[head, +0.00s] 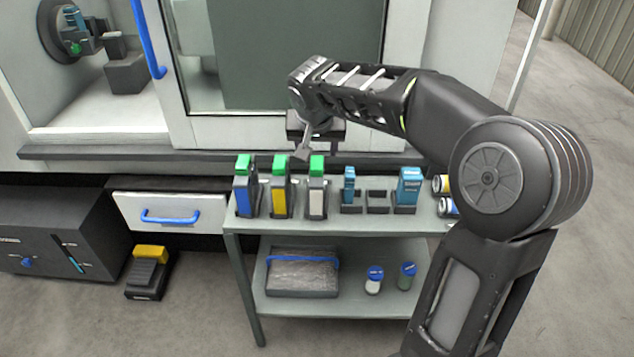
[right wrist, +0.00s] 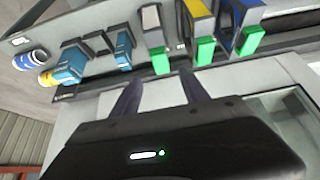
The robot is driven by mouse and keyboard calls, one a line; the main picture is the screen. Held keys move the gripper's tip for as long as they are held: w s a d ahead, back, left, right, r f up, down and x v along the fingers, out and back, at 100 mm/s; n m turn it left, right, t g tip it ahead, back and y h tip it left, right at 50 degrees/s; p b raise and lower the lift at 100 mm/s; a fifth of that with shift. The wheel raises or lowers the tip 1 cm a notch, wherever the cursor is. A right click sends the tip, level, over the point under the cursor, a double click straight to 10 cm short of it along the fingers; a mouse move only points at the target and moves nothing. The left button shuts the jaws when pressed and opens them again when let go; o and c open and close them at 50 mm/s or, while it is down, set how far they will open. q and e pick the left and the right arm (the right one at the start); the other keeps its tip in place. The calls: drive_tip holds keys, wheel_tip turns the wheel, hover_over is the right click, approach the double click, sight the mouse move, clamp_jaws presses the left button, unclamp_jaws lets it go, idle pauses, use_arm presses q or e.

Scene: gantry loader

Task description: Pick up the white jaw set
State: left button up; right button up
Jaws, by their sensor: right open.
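The white jaw set (head: 317,200) stands upright on the cart's top shelf, a dark block with a white face and a green top. It is the right one of three similar sets. In the right wrist view the white jaw set (right wrist: 152,24) has its green end toward my fingers. My right gripper (head: 311,150) is above and behind the row, near the white set. It is open and empty, and its two fingers (right wrist: 160,92) point toward the white set with a gap between. My left gripper is not in view.
The blue jaw set (head: 246,199) and yellow jaw set (head: 279,200) stand close to the left. Teal-topped items (head: 408,187) and cans stand to the right. The machine's front ledge (head: 180,154) runs behind the cart (head: 300,226).

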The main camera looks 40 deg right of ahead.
sight(317, 163)
drive_tip(key=shift+x, duration=1.35)
drive_tip(key=shift+f, duration=0.1)
drive_tip(key=p+x, duration=0.1)
drive_tip(key=x, duration=0.4)
drive_tip(key=shift+a+f, duration=0.1)
drive_tip(key=shift+s, duration=0.1)
drive_tip(key=shift+c, duration=0.4)
clamp_jaws()
idle(0.5)
